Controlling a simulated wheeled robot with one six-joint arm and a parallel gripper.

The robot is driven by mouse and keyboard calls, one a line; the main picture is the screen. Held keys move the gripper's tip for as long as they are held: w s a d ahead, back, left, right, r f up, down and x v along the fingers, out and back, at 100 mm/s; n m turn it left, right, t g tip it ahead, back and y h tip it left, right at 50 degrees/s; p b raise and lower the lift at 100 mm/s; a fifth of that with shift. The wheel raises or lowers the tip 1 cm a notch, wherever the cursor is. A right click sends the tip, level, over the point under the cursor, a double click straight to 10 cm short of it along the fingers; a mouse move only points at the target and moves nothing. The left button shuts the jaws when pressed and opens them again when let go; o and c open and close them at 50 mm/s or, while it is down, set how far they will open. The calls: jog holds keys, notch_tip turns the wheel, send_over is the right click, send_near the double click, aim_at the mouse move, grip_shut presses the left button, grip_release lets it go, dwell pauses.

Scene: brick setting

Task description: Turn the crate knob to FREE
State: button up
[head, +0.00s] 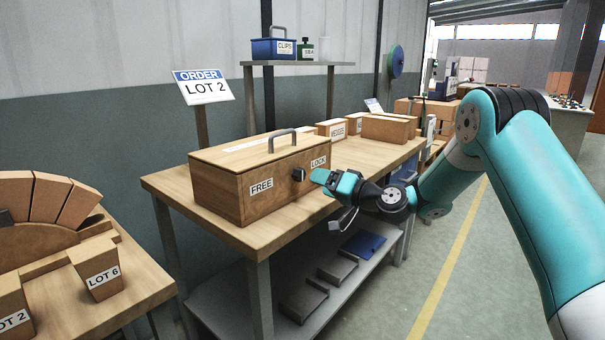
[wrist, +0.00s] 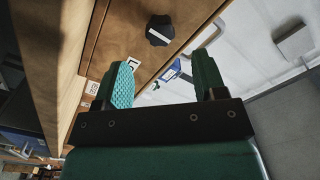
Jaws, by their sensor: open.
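The wooden crate (head: 215,190) sits on a wooden table and has a grey handle on its lid. Its front carries a FREE label (head: 261,187) at the left and a LOCK label (head: 318,162) at the right. The dark crate knob (head: 298,174) is between them, nearer LOCK. In the wrist view the knob (wrist: 160,30) shows a pale line across its face. My gripper (head: 322,177) is open and empty, just right of the knob and apart from it. In the wrist view its two fingers (wrist: 163,75) point toward the knob with a gap between them.
The table (head: 285,229) has more wooden boxes (head: 385,128) behind the crate. A sign (head: 203,88) reads ORDER LOT 2. A raised shelf (head: 300,63) holds a blue CLIPS bin. A lower shelf (head: 240,302) holds grey parts. Open floor lies right of the table.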

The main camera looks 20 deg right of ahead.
aim_at(302, 176)
jog(key=p+x, duration=0.1)
jog(key=x, duration=0.6)
jog(key=shift+a, duration=0.1)
jog(key=c, duration=0.9)
